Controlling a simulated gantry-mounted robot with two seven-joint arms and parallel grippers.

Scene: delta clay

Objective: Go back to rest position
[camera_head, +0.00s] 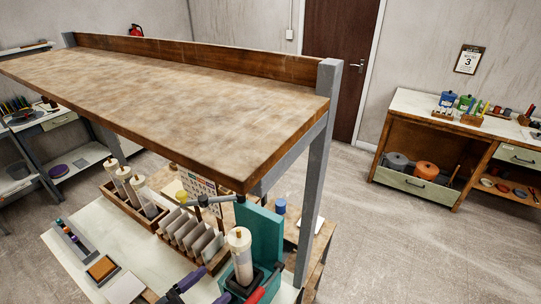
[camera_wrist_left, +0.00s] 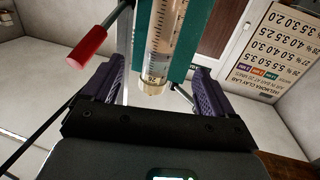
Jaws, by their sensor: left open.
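My left gripper (camera_head: 205,290) is at the bottom edge of the head view, its purple fingers low in front of a teal press (camera_head: 266,232). In the left wrist view the gripper (camera_wrist_left: 152,88) is open, with its two purple fingers spread wide. A clear cylinder with a pale end (camera_wrist_left: 160,50) stands beyond and between the fingertips, with no visible grip on it. The press's red handle (camera_wrist_left: 80,40) is at the upper left of that view. My right gripper does not show in either view.
A large wooden shelf (camera_head: 190,95) on grey posts overhangs the workbench (camera_head: 110,240). On the bench are a wooden rack of pale cylinders (camera_head: 124,178) and a rack of upright slabs (camera_head: 188,235). A printed chart (camera_wrist_left: 275,50) shows at the wrist view's right. Open floor (camera_head: 400,240) lies right.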

